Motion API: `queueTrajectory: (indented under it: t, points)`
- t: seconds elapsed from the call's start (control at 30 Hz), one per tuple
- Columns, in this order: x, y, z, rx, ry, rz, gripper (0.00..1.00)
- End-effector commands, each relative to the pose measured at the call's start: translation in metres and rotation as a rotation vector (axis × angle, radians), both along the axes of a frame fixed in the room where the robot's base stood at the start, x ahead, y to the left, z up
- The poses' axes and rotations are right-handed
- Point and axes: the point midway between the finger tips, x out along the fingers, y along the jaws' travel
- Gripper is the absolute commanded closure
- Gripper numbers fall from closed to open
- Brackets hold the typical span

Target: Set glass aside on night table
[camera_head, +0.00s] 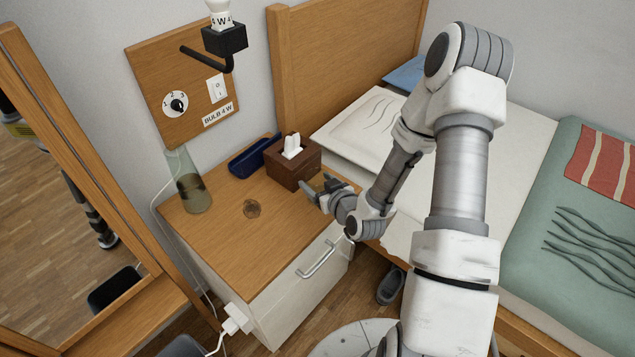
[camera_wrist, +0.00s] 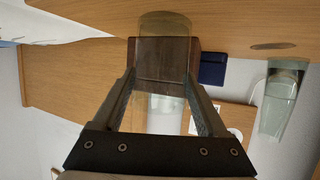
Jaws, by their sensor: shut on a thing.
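My gripper (camera_head: 322,190) is over the right part of the wooden night table (camera_head: 225,235), close to a brown tissue box (camera_head: 287,172). In the wrist view, which looks upside down, my gripper (camera_wrist: 161,80) is shut on a clear glass (camera_wrist: 163,22), with one finger on each side. The tissue box shows through the glass and behind it. In the head view the glass is hard to make out, partly hidden by the fingers. I cannot tell whether its base touches the table top.
A tall clear vase (camera_head: 190,190) stands at the table's left back corner; it also shows in the wrist view (camera_wrist: 283,95). A dark blue tray (camera_head: 252,156) lies behind. A round mark (camera_head: 252,209) is on the clear table top. The drawer (camera_head: 300,290) is below; the bed (camera_head: 500,180) is right.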

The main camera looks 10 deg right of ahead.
Motion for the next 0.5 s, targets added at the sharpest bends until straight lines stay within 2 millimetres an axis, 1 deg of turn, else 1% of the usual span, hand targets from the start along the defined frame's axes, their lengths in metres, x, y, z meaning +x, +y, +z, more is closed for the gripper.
queueTrajectory:
  t: [0.03,0.13,0.17,0.37,0.5]
  points:
    - [-0.0001,0.0001,-0.0014,0.0,0.0,0.0,0.21]
    - [-0.0001,0.0001,-0.0007,0.0,0.0,0.0,0.03]
    - [-0.0001,0.0001,-0.0007,0.0,0.0,0.0,0.0]
    - [-0.0002,0.0002,-0.0006,0.0,0.0,0.0,0.0]
    - [-0.0001,0.0001,0.0038,0.0,0.0,0.0,0.0]
